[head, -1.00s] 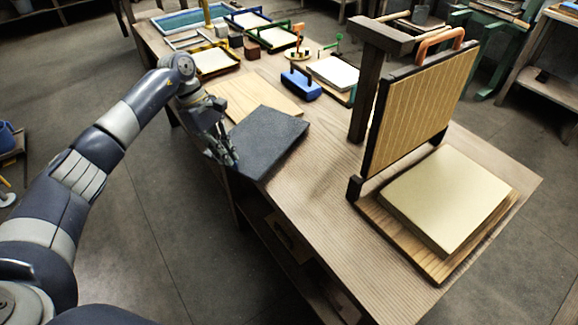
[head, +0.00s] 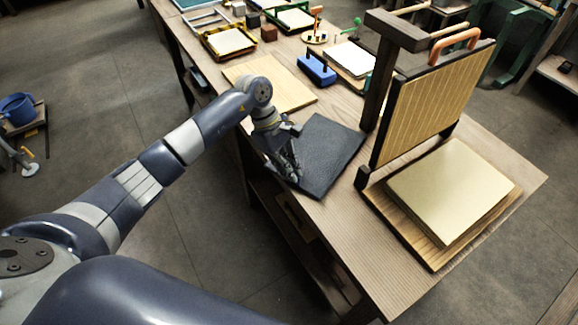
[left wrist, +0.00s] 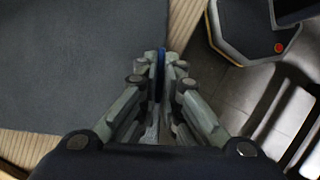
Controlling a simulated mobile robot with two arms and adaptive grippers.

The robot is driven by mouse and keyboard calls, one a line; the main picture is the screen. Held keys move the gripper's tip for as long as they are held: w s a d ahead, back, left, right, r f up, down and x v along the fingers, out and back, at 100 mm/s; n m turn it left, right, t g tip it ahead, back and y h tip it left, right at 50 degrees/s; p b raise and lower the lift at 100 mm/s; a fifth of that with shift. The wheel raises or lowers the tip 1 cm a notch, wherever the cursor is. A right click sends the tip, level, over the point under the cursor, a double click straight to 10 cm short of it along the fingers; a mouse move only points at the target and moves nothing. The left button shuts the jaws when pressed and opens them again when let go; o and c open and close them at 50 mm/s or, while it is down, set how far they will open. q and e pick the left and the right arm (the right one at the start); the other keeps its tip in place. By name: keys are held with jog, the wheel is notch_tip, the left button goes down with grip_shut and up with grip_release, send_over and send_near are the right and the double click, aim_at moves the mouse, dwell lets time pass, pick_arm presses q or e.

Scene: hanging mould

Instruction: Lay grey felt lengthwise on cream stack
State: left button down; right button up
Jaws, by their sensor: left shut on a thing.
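The grey felt (head: 326,152) is a dark flat sheet over the table, left of the hanging mould. My left gripper (head: 293,176) is shut on its near left edge. In the left wrist view the closed fingers (left wrist: 160,68) meet at the edge of the felt (left wrist: 75,62). The cream stack (head: 450,190) lies on a wooden board (head: 435,256) at the right, under the raised mould. The felt is apart from the stack. My right gripper is not in view.
The hinged mould (head: 432,103) stands open, with its dark post (head: 378,90) between felt and stack. A bare wooden board (head: 295,92), a blue block with a handle (head: 317,68) and a white stack (head: 350,57) are farther back. The table front is clear.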

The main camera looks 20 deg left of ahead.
pick_arm(q)
jog(key=shift+f, duration=0.2)
jog(key=c, duration=1.8)
grip_release()
